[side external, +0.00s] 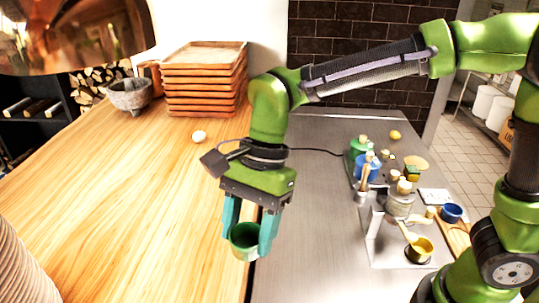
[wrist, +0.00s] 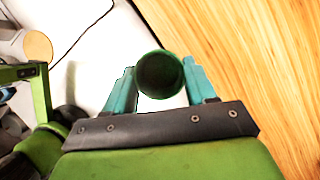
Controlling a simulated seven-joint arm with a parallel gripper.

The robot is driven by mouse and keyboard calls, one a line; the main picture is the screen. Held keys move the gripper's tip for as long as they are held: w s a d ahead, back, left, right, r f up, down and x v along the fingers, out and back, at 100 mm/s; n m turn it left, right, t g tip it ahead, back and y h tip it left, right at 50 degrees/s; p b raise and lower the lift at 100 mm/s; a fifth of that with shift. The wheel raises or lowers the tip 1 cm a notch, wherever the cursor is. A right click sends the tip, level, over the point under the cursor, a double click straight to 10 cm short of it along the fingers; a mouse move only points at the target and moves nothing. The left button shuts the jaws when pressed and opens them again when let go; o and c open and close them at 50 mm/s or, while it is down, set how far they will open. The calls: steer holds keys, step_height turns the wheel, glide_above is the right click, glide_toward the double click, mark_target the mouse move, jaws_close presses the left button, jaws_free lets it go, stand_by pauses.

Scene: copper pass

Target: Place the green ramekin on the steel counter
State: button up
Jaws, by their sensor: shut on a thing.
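The green ramekin (side external: 244,240) is held between the two teal fingers of my gripper (side external: 247,238) in the side external view. In the wrist view the ramekin (wrist: 159,74) shows its dark round opening between the fingertips of my gripper (wrist: 160,85). My gripper is shut on it. It hangs over or near the seam between the wooden worktop and the steel counter (side external: 305,235); its height above them is hard to tell. In the wrist view the steel counter shows as a bright pale area to the left of the wood.
The wooden worktop (side external: 115,205) fills the left, with an egg (side external: 198,137), a stone mortar (side external: 130,95) and stacked wooden trays (side external: 205,80). The counter's middle is clear.

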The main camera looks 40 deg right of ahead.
steer(key=w+d, duration=0.3)
steer(key=d, duration=0.7)
steer(key=w+d, duration=0.3)
steer(key=d, duration=0.7)
steer(key=w+d, duration=0.3)
steer(key=d, duration=0.7)
steer(key=s+d, duration=0.7)
steer(key=d, duration=0.5)
steer(key=s+d, duration=0.7)
steer(key=d, duration=0.5)
step_height(320, 180, down, 16)
steer(key=shift+r, duration=0.2)
steer(key=shift+f, duration=2)
